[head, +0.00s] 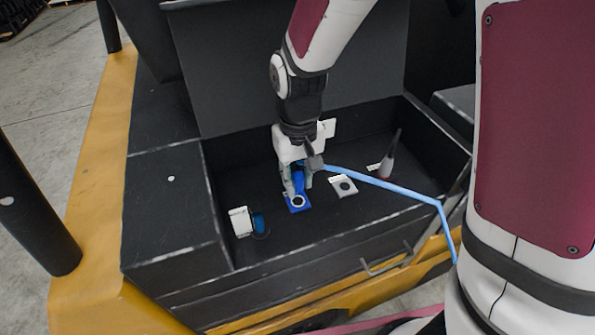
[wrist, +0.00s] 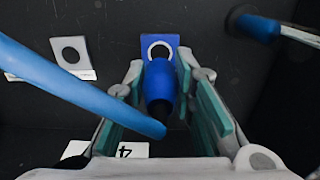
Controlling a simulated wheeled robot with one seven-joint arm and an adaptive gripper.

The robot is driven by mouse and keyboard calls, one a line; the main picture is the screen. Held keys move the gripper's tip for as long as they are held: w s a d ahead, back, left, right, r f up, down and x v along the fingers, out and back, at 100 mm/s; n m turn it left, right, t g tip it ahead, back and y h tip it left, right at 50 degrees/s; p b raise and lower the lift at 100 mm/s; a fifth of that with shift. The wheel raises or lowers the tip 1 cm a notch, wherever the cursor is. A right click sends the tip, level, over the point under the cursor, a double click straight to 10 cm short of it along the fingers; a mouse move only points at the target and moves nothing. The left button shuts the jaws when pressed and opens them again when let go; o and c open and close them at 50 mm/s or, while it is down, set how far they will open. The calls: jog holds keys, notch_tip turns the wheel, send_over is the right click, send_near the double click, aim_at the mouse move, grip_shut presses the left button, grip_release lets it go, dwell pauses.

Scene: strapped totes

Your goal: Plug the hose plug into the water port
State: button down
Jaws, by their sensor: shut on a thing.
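The blue hose plug (head: 299,181) is held in my gripper (head: 298,188), above the floor of the black box. In the wrist view the plug (wrist: 159,84) sits between the teal-padded fingers (wrist: 162,95), its far end toward a blue plate with a pale ring (wrist: 172,41). This plate, which looks like the water port, lies just below the fingertips in the head view (head: 307,207). The plug overlaps the ring's lower edge in the wrist view; I cannot tell whether they touch. The light-blue hose (head: 385,184) runs right from the gripper over the box's rim.
A grey plate with a round hole (head: 344,187) is right of the blue plate. A white block (head: 239,222) with a blue cylinder (head: 260,223) stands at the left. The black walls (head: 212,218) enclose the space.

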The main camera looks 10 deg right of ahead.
aim_at(299, 163)
jog(key=shift+f+b, duration=0.85)
jog(key=shift+f, duration=0.85)
jog(key=shift+s+p, duration=0.1)
jog(key=shift+p, duration=0.35)
dwell(1.0)
jog(key=shift+f, duration=0.6)
dwell(0.4)
jog(key=c, duration=1.3)
grip_release()
notch_tip(299, 163, up, 12)
